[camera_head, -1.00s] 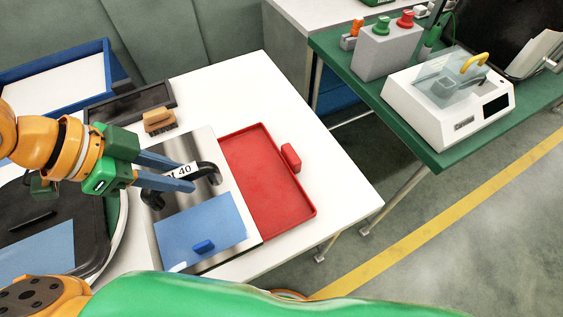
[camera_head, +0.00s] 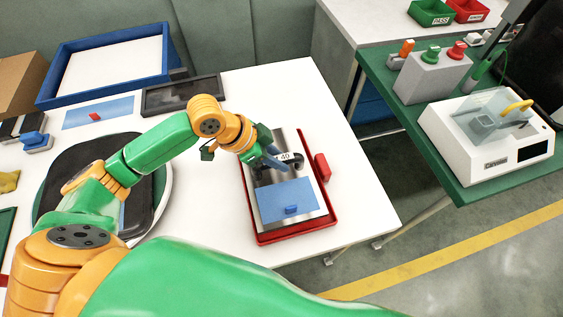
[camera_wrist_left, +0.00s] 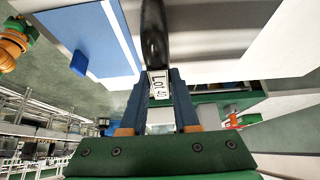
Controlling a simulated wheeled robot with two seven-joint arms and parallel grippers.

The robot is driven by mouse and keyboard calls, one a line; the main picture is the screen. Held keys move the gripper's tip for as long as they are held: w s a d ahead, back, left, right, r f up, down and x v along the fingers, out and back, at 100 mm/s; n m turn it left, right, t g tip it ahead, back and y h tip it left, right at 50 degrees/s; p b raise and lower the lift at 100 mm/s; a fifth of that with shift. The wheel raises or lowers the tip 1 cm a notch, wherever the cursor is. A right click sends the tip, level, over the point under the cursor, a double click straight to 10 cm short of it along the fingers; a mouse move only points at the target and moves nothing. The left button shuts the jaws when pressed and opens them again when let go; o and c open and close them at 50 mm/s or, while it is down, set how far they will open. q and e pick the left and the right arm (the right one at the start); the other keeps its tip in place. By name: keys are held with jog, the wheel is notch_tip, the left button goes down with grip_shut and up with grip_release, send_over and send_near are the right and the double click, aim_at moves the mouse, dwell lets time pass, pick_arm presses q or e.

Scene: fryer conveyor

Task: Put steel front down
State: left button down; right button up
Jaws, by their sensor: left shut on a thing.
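The steel front (camera_head: 301,170) is a flat silver panel with a blue sheet (camera_head: 275,204), a blue knob (camera_head: 291,209) and a black handle. It lies over the red tray (camera_head: 287,237), whose rim shows around it. I cannot tell whether it touches the tray floor. My left gripper (camera_head: 277,163) is shut on the black handle, beside a white label marked 40 (camera_head: 286,157). In the left wrist view the handle (camera_wrist_left: 154,35) runs between the fingers (camera_wrist_left: 158,80), with the blue sheet (camera_wrist_left: 85,30) at left. My right gripper is not in view.
A dark frame (camera_head: 185,95) and a blue-rimmed tray (camera_head: 165,48) are at the back. White table is clear right of the red tray. A green bench (camera_head: 395,125) with a white machine stands farther right.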

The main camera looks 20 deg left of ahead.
pick_arm(q)
jog(key=f, duration=0.3)
jog(key=shift+w+d+f+p, duration=0.3)
jog(key=shift+w+f, duration=0.1)
jog(key=shift+f, duration=0.2)
jog(key=shift+f, duration=0.1)
jog(key=c, duration=0.7)
grip_release()
jog(key=shift+o, duration=0.2)
jog(key=v, duration=1.2)
jog(key=shift+s, duration=0.1)
